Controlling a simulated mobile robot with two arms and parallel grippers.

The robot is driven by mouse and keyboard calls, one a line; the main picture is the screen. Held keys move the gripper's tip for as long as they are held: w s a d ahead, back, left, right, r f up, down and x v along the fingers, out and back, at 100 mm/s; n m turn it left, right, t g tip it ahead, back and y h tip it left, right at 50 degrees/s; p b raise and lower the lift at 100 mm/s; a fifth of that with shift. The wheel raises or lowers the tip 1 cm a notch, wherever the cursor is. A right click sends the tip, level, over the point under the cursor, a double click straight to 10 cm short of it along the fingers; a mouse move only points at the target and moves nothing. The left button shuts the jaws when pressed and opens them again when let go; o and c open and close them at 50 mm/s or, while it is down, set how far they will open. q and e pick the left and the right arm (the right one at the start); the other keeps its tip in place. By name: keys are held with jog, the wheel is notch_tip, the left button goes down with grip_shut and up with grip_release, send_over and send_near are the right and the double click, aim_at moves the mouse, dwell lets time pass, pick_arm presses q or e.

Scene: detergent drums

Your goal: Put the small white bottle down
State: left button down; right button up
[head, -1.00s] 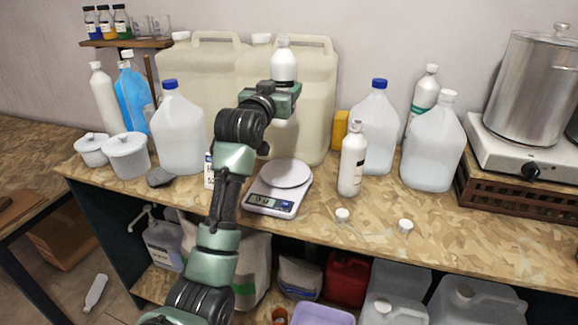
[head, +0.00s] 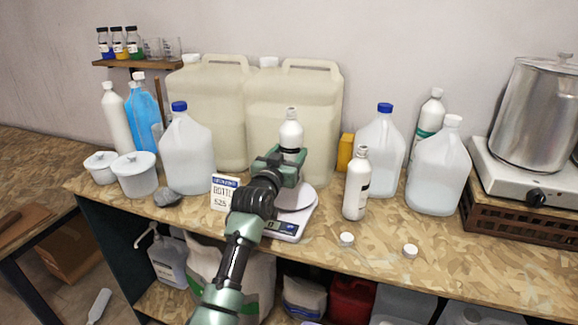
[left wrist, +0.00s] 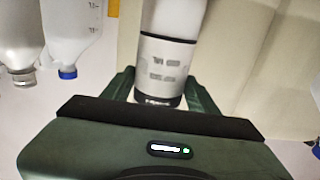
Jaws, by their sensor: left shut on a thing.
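The small white bottle (head: 290,130) is upright in my left gripper (head: 281,163), above the scale (head: 290,222). The gripper is shut around its lower part. In the left wrist view the bottle (left wrist: 166,60) has a grey label band and a dark lower edge, with the left gripper's green fingers (left wrist: 160,95) on both sides. My right gripper is not in view.
Another white bottle (head: 356,184) stands right of the scale. A label card (head: 224,192) stands left of it. Large canisters (head: 295,85) stand behind. Two white caps, one (head: 346,239) nearer the scale, lie on the bench (head: 480,250), whose front right is mostly clear.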

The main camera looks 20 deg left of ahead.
pick_arm(q)
notch_tip(320, 180, down, 4)
jog(key=shift+r, duration=0.1)
dwell(0.4)
jog(key=shift+f, duration=0.35)
jog(key=shift+c, duration=2.1)
grip_release()
jog(key=shift+s, duration=0.1)
